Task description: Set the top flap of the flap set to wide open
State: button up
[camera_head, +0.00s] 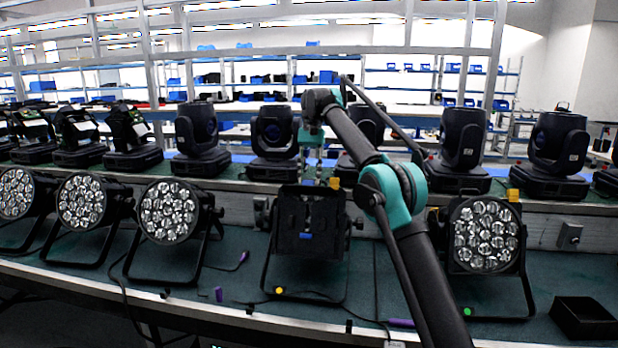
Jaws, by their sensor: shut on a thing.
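The flap set (308,244) is a group of black flaps on the front of the par can in the middle of the bench. Its flaps cover the lamp face, so no lenses show there. The top flap (292,202) is dark and hard to tell apart from the rest of the set. My gripper (313,181) reaches down from above to the upper edge of the flap set and is shut on the top flap there. The fingertips are small and partly lost against the dark parts behind, so the exact grip is unclear.
Par cans with bare lenses stand at left (168,212) and right (486,236). Moving-head lights (272,136) line the raised shelf behind. A black open box (584,318) sits at the right front. Purple-handled tools (244,257) and a yellow button (279,290) lie on the bench.

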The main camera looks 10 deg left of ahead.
jog(key=shift+w, duration=0.1)
jog(key=o, duration=1.2)
jog(key=shift+c, duration=0.2)
jog(key=shift+s+t, duration=0.25)
jog(key=shift+t, duration=0.05)
